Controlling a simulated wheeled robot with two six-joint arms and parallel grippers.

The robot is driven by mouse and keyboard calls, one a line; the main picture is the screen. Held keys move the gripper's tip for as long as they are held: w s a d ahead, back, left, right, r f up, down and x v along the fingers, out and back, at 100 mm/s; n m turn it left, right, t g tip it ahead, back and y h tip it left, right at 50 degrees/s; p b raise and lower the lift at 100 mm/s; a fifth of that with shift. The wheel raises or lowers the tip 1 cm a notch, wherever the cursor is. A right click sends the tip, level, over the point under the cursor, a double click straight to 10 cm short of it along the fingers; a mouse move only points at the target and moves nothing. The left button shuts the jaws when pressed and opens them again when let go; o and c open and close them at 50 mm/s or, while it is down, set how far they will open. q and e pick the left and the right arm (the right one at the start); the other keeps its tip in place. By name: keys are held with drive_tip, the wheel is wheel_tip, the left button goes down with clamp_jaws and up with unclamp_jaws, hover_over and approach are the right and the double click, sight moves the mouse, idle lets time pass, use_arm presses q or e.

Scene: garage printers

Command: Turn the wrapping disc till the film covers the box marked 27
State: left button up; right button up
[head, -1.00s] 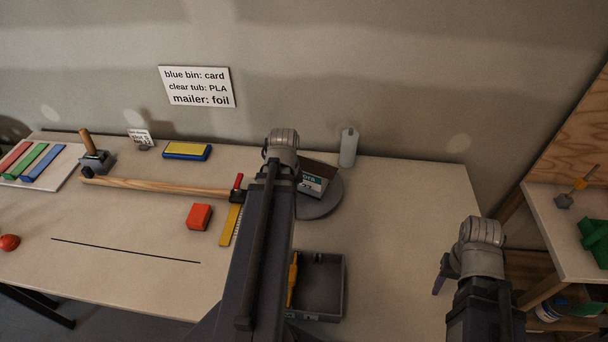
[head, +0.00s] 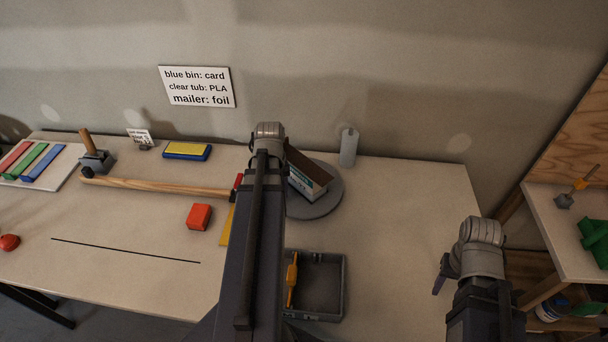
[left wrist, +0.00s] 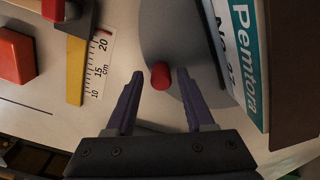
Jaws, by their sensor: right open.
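The grey round disc (head: 329,203) lies at the table's back right and carries a brown-topped box (head: 306,182) with a white and teal label. In the left wrist view the box (left wrist: 243,60) reads "Pemtora" and part of "No. 27". A red peg (left wrist: 160,76) stands on the disc (left wrist: 174,32) there. My left gripper (left wrist: 160,73) is open, its fingertips either side of the peg with gaps; my arm hides it in the head view. My right gripper (head: 440,279) is open and empty at the right, away from the disc. I cannot make out film on the box.
A pale upright cylinder (head: 348,148) stands behind the disc. A dark tray (head: 342,290) with an orange tool sits in front. The table's right part is clear.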

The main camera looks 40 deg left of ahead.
use_arm(q)
drive_tip(key=shift+o, duration=0.6)
drive_tip(key=shift+r, duration=0.15)
use_arm(e)
drive_tip(key=shift+r, duration=0.15)
use_arm(q)
wheel_tip(320, 180, up, 10)
drive_tip(key=p, duration=1)
use_arm(e)
wheel_tip(320, 180, up, 10)
use_arm(q)
drive_tip(key=o, duration=0.6)
drive_tip(key=shift+c, duration=0.2)
wheel_tip(320, 180, up, 8)
drive_tip(key=p, duration=0.7)
drive_tip(key=shift+f+p, duration=0.25)
drive_tip(key=shift+p, duration=0.15)
use_arm(e)
wheel_tip(320, 180, up, 8)
drive_tip(key=shift+f, duration=0.2)
